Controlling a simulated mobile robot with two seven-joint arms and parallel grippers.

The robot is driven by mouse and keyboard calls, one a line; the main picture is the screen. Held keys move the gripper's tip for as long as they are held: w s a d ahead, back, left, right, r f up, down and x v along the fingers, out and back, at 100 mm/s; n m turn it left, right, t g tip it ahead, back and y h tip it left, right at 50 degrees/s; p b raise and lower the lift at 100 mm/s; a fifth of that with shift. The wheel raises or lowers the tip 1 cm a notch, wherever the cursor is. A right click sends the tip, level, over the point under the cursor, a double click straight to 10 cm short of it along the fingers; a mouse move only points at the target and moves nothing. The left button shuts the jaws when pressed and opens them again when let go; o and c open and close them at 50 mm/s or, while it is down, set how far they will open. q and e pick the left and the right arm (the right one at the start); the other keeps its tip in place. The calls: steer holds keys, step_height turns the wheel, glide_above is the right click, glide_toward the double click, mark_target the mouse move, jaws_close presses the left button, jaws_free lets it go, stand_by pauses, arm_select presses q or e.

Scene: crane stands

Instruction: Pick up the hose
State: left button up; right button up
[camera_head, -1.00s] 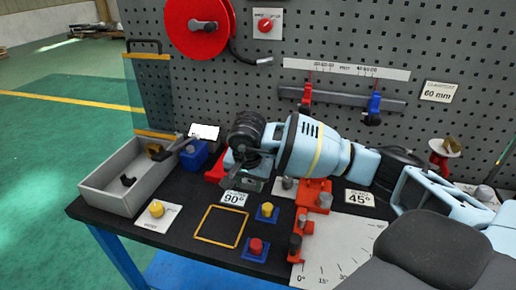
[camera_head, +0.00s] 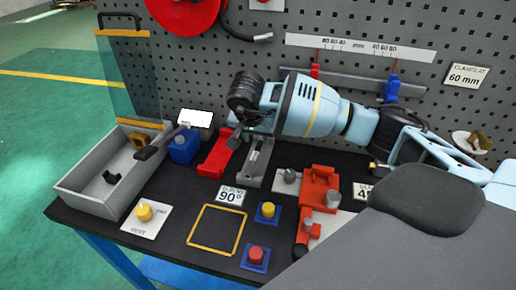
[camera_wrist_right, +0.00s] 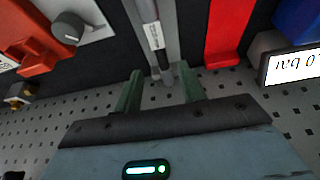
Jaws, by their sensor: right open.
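A black hose (camera_head: 236,32) hangs from the red reel (camera_head: 184,8) on the pegboard, and its free metal end (camera_head: 263,37) points right. My right gripper (camera_head: 240,139) is below the hose and apart from it, over the back of the bench. It is open; in the right wrist view its two green fingers (camera_wrist_right: 160,84) are spread. Between and beyond them lies a slim tool with a white label (camera_wrist_right: 156,36) in a grey holder, also seen in the head view (camera_head: 256,158). The hose does not show in the wrist view. My left gripper is not in view.
A grey open bin (camera_head: 82,203) stands at the bench's left end. Near my right gripper are a blue block (camera_head: 184,147), a red bracket (camera_head: 216,154) and a white display (camera_head: 195,118). Red clamp parts (camera_head: 319,190) stand to the right. The yellow-framed square (camera_head: 190,240) is empty.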

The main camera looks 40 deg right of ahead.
mark_target(258, 147)
steer(key=shift+x, duration=2.9)
steer(key=shift+w, duration=0.1)
steer(key=shift+c, duration=0.4)
steer(key=shift+r, duration=0.1)
jaws_close()
